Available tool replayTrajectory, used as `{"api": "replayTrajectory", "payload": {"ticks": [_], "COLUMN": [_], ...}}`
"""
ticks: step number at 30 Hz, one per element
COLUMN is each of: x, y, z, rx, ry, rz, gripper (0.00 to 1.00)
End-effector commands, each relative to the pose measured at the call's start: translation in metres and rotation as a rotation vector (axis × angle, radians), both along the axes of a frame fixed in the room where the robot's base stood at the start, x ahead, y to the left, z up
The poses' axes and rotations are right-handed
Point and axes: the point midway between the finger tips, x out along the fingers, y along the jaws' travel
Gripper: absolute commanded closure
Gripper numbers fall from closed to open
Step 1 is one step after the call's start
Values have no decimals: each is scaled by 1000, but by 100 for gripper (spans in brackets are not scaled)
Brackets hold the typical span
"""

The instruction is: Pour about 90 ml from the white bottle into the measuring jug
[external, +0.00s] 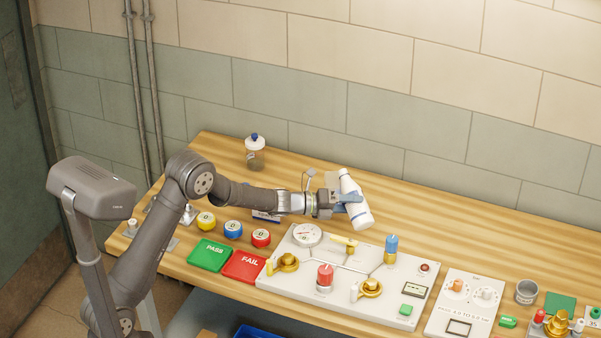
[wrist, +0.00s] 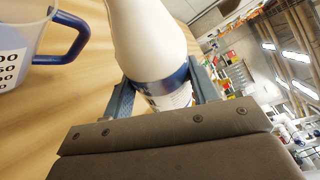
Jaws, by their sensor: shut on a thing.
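The white bottle (external: 361,214) is held tilted above the bench, with a blue and printed label band showing in the wrist view (wrist: 150,35). My gripper (external: 350,197) is shut around the bottle, one finger on each side of the band in the wrist view (wrist: 163,88). The measuring jug (wrist: 16,45), clear with dark printed marks and a blue handle, stands at the left edge of the wrist view, cut off by the frame and apart from the bottle. I cannot make out the jug clearly in the external view. No liquid stream is visible.
A clear container with a blue top (external: 255,152) stands at the back left. A valve panel (external: 335,275) lies in front of the bottle, with green (external: 209,255) and red (external: 243,267) trays to its left. The bench right of the bottle, along the wall, is clear.

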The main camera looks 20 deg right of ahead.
Motion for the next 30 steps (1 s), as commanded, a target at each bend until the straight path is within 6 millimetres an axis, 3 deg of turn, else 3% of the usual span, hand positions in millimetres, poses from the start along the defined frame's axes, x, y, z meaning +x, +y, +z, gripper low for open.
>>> {"api": "replayTrajectory", "payload": {"ticks": [23,30], "x": [0,6], "y": [0,0], "z": [1,4], "rx": [-1,-1], "ry": [-2,-103], "rz": [0,0], "gripper": [76,76]}}
